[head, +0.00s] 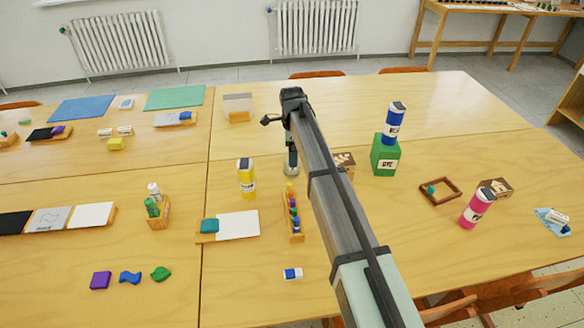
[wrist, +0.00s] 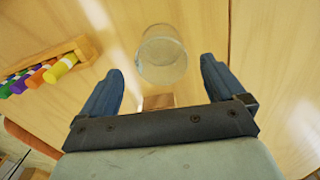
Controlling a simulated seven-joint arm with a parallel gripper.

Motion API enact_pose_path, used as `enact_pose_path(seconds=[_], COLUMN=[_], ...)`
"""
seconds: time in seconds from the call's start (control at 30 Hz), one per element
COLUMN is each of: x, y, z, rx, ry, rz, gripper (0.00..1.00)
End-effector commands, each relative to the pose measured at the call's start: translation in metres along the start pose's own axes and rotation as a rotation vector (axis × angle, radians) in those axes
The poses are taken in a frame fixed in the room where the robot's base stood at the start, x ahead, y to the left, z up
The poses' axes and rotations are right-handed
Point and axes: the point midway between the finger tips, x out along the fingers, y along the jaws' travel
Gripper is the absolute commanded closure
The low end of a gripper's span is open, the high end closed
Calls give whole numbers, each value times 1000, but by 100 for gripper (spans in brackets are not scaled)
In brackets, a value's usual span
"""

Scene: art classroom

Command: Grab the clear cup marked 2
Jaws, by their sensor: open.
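A clear cup (wrist: 162,55) stands on the wooden table, seen from above in the wrist view. It lies ahead of and between the two blue fingers of my gripper (wrist: 162,72). The fingers are spread apart, with nothing held. In the head view the cup (head: 291,170) shows small just below my gripper (head: 291,148), left of my arm. I cannot read a mark on the cup in either view.
A rack of colored sticks (head: 294,215) is close to the cup, also at left in the wrist view (wrist: 45,68). A yellow bottle (head: 246,178) stands left. A green block (head: 385,158) bearing a blue bottle (head: 393,122) is right of my arm, by a wooden box (head: 345,160).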

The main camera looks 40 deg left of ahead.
Motion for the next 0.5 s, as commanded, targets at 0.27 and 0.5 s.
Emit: enact_pose_path(seconds=[0.27,0.5], x=[16,47], y=[-1,-2], z=[0,0], rx=[0,-1], ry=[0,0], rz=[1,2], gripper=[3,3])
